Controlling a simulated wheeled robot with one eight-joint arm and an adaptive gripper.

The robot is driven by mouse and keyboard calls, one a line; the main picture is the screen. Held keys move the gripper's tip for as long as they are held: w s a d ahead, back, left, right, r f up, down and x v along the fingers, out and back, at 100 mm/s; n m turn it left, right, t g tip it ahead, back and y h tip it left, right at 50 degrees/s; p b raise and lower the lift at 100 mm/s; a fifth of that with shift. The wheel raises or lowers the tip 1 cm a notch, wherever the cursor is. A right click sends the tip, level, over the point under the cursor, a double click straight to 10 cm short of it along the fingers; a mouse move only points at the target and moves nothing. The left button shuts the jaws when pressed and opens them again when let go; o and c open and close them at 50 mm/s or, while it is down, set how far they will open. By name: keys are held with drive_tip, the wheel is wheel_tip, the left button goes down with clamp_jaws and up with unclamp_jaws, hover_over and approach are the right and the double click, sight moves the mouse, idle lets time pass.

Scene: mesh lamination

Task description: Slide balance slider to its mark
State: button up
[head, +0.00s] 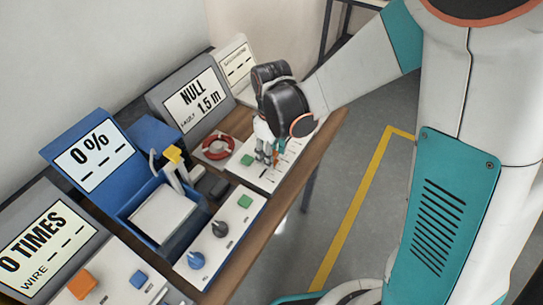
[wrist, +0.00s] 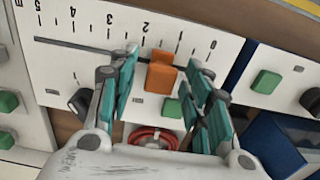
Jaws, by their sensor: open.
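The balance slider is an orange knob (wrist: 160,76) on a white panel (wrist: 85,62) with a dark slot and a numbered scale. In the wrist view it appears near the 1 to 2 stretch of the scale. My gripper (wrist: 163,62) is open, with one teal finger on each side of the knob. Gaps show on both sides, so contact is not evident. In the head view my gripper (head: 268,156) is down over the panel and mostly hides the slider. The screen (head: 198,100) behind reads NULL 1.5 m.
A red ring (head: 218,147) and a green button (head: 247,160) lie close to my gripper. A blue machine (head: 130,195) with a 0 % screen and a panel with knobs (head: 220,229) stand to the left. Open floor lies right of the bench.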

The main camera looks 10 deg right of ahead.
drive_tip(key=shift+f, duration=0.1)
clamp_jaws()
drive_tip(key=shift+s+a, duration=0.9)
drive_tip(key=shift+s, duration=0.25)
drive_tip(key=shift+s+a, duration=0.85)
drive_tip(key=shift+s, duration=0.3)
unclamp_jaws()
drive_tip(key=shift+s+a, duration=0.15)
